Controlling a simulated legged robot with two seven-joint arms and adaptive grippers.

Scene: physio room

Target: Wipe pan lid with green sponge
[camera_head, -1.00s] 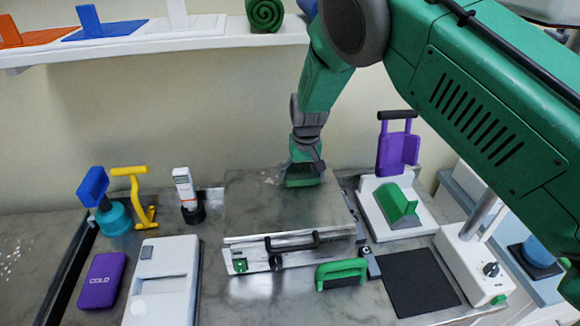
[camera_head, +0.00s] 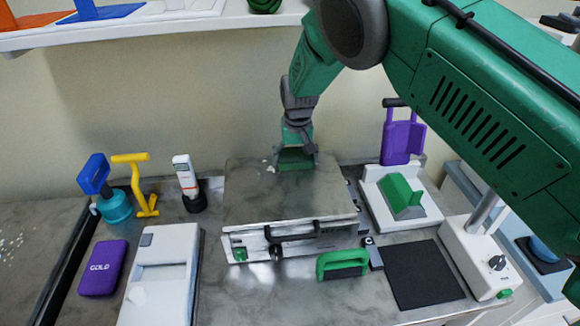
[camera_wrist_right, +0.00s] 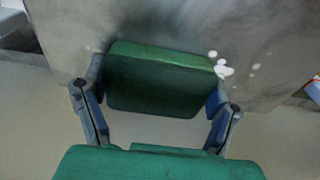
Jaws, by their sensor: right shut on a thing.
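My right gripper (camera_head: 297,156) reaches down to the far part of a grey metal lid (camera_head: 265,202). It is shut on the green sponge (camera_head: 292,163), a dark green block that also shows between the two fingers in the right wrist view (camera_wrist_right: 160,80). The sponge is at the lid's surface near its back edge; I cannot tell whether it presses on it. Small white spots (camera_wrist_right: 221,68) lie on the lid right beside the sponge in the wrist view, and left of it in the head view. The lid tops a low metal box with a dark front handle. My left gripper is not in view.
Right of the lid stand a white-based device with a green wedge (camera_head: 402,196) and a purple holder (camera_head: 401,143). A green-handled brush (camera_head: 342,264) and a black mat (camera_head: 422,275) lie in front. Left are a white device (camera_head: 165,262) and a purple cold pack (camera_head: 103,268). A shelf hangs above.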

